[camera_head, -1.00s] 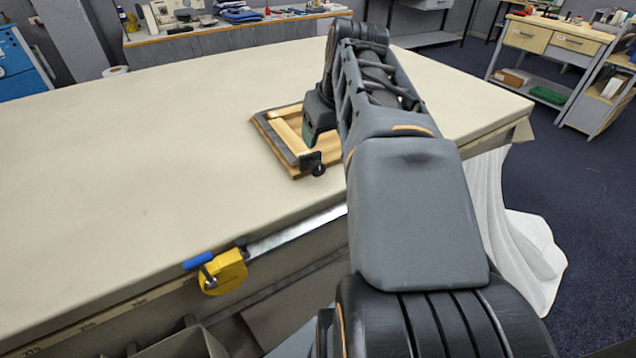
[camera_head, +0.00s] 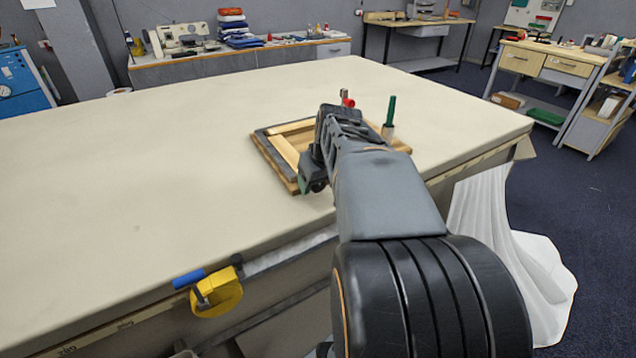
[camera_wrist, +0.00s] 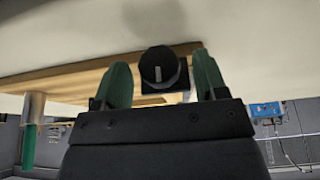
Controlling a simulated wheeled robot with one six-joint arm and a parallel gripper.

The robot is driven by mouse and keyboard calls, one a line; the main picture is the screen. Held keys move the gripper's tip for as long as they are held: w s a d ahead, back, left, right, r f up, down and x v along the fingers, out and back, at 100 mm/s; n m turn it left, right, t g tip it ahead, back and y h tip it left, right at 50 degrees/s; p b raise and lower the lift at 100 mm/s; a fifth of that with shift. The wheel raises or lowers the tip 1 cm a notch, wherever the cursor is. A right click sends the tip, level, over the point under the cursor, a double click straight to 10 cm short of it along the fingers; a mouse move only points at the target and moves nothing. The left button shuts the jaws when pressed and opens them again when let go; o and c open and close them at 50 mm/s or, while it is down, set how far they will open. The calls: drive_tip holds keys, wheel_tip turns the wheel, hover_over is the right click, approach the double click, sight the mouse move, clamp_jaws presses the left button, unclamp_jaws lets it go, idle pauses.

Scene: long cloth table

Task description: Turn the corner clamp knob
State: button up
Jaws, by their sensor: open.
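The black corner clamp knob (camera_wrist: 160,68), with a pale line on its face, shows in the wrist view between the two green fingertips of my gripper (camera_wrist: 162,82). The gripper is open, with a gap on each side of the knob. In the head view my gripper (camera_head: 310,184) is low at the near corner of the wooden frame (camera_head: 284,149), and it hides the knob there. The frame lies on a wooden board (camera_head: 267,155) with dark strips along its edge. The wooden edge (camera_wrist: 85,80) also crosses the wrist view behind the knob.
The cloth table (camera_head: 150,190) is clear to the left.

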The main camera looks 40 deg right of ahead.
drive_tip(key=shift+f, duration=0.2)
drive_tip(key=shift+c, duration=0.4)
drive_tip(key=c, duration=0.8)
